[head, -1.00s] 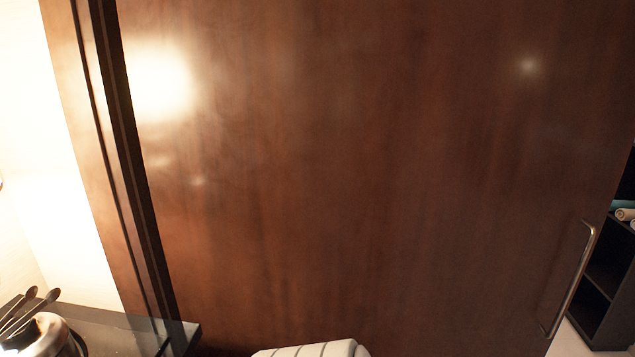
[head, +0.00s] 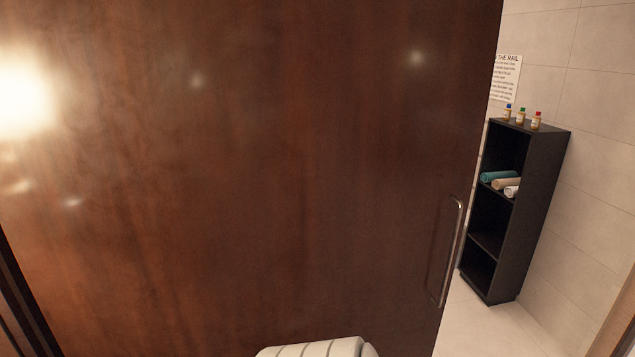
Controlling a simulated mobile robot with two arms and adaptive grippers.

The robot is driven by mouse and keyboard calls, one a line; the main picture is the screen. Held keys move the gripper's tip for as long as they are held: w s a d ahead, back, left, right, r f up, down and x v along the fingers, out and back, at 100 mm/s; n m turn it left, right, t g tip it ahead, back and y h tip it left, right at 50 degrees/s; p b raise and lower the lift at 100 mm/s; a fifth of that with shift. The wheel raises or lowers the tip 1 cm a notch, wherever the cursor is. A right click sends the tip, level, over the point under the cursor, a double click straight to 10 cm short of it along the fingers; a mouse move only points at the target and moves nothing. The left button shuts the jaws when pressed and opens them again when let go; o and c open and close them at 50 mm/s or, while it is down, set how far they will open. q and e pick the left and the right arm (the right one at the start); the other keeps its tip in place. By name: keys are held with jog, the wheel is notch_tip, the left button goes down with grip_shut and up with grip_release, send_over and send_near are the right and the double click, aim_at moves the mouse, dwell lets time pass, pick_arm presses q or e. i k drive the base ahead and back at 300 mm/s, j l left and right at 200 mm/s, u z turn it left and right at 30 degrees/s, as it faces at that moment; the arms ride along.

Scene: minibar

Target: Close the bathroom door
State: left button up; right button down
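The bathroom door (head: 260,180) is a dark reddish-brown wooden panel that fills most of the head view. A vertical metal bar handle (head: 455,252) sits near its right edge. The door stands partly open, with a gap to the right of its edge that shows the tiled room behind. Neither of my grippers is in view, so their states are hidden.
Through the gap stands a black shelf unit (head: 540,190) with rolled towels (head: 500,184) and small bottles on top. A printed sign (head: 506,78) hangs on the tiled wall (head: 595,150). Pale floor (head: 480,325) shows below. A wooden frame edge (head: 618,325) is at the lower right.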

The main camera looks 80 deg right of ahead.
aim_at(179, 177)
jog(key=z, duration=2)
